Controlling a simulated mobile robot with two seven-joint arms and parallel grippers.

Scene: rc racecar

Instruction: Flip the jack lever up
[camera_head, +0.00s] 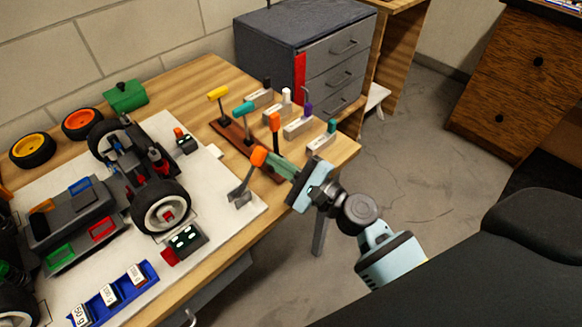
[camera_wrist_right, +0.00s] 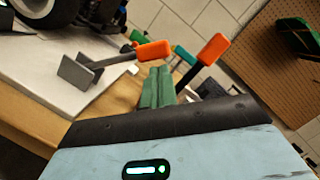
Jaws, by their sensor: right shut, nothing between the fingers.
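The jack lever has a grey shaft and an orange handle (camera_head: 258,156). It rises at a slant from a grey base (camera_head: 240,196) at the right edge of the white mat. The handle also shows in the right wrist view (camera_wrist_right: 154,50), with the flat grey base (camera_wrist_right: 76,72) to its left. My right gripper (camera_head: 271,161) has green fingers, shut and empty. The fingertips (camera_wrist_right: 159,72) are right beside the orange handle; I cannot tell if they touch it. My left gripper is not in view.
An RC car (camera_head: 130,180) stands on the white mat (camera_head: 215,215). A wooden rack (camera_head: 232,132) holds yellow-, teal- and orange-handled tools just behind the gripper. Several labelled grey holders (camera_head: 299,127) stand near the table's right edge. A blue tray (camera_head: 150,269) lies in front.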

